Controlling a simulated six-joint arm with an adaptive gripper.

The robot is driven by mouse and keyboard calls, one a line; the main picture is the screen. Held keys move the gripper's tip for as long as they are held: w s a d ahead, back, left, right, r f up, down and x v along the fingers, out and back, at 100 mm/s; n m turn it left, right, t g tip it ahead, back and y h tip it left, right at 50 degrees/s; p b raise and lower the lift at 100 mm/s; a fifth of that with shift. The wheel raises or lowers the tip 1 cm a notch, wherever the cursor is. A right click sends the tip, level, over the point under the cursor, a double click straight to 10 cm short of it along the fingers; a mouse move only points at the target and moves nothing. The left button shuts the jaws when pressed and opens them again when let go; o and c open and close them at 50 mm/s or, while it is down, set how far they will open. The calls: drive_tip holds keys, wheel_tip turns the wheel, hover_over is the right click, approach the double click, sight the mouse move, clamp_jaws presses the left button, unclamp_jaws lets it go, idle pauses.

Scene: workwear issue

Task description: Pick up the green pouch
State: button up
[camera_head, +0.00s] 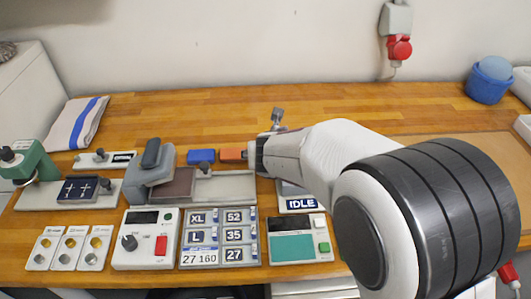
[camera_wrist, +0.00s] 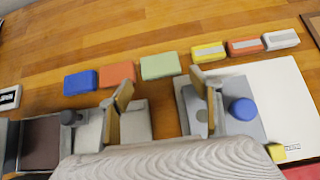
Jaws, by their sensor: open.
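The green pouch (camera_wrist: 161,66) is a small pale green block lying flat on the wooden bench in the wrist view. It is the right end of a short row with an orange pouch (camera_wrist: 117,74) and a blue pouch (camera_wrist: 81,83). My gripper (camera_wrist: 160,84) is open and empty, its two fingers spread wide, with the green pouch just beyond the gap between the tips. No contact shows. In the head view the blue pouch (camera_head: 201,156) and orange pouch (camera_head: 231,155) show, while my arm and gripper hide the green pouch.
Striped yellow (camera_wrist: 209,52), orange (camera_wrist: 244,47) and white (camera_wrist: 281,40) blocks lie to the right of the green pouch. A plate with a blue knob (camera_wrist: 243,109) sits near the right finger. A grey device (camera_head: 150,172) stands left. The bench behind the row is clear.

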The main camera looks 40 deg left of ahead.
drive_tip(key=shift+w+a+f, duration=0.1)
drive_tip(key=shift+w+f, duration=0.05)
idle(0.3)
drive_tip(key=shift+x, duration=2.85)
drive_tip(key=c, duration=0.9)
